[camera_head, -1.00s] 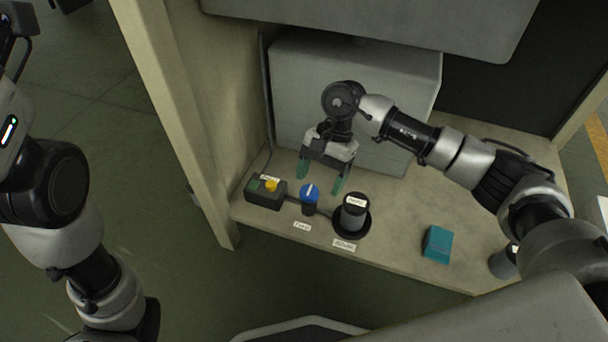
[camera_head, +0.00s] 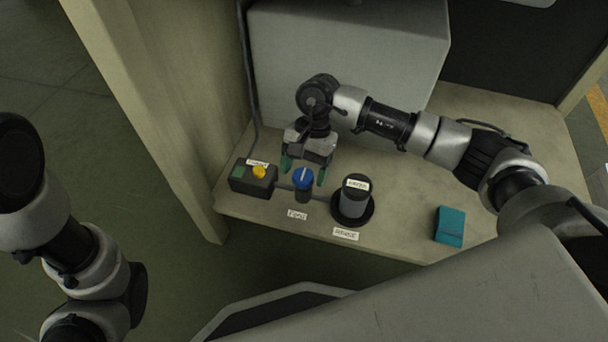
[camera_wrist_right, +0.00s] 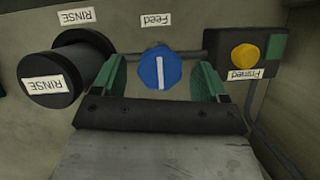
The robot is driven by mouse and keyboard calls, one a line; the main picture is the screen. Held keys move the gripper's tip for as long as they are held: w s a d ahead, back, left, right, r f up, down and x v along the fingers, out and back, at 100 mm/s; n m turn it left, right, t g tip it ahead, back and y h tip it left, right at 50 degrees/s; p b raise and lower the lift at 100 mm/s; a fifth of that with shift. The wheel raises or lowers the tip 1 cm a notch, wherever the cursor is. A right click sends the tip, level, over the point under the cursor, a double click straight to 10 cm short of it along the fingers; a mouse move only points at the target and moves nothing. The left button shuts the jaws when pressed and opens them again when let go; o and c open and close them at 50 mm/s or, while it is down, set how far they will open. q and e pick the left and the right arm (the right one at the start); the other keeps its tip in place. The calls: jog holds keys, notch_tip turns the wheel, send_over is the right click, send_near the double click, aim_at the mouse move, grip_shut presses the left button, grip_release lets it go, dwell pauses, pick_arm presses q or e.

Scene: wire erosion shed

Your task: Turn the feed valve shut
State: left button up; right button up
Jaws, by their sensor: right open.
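The feed valve (camera_head: 303,180) is a blue round knob with a white line, on a dark pipe above a "Feed" label (camera_head: 297,215). In the right wrist view the knob (camera_wrist_right: 160,71) has its white line roughly upright in the picture. My right gripper (camera_head: 304,172) is open, with its green fingertips to either side of the knob. In the right wrist view the knob lies between the fingers, with a visible gap on each side; I see no contact. My left arm (camera_head: 60,245) shows at the left; its gripper is out of view.
A dark box with a yellow button (camera_head: 259,171) and green patch stands left of the valve. A dark cylinder labelled "Rinse" (camera_head: 354,198) stands close on the right. A teal block (camera_head: 450,226) lies further right on the bench (camera_head: 400,235). A grey cabinet (camera_head: 350,60) stands behind.

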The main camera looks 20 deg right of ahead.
jog(key=shift+a+f, duration=0.1)
jog(key=shift+f, duration=0.15)
jog(key=c, duration=0.9)
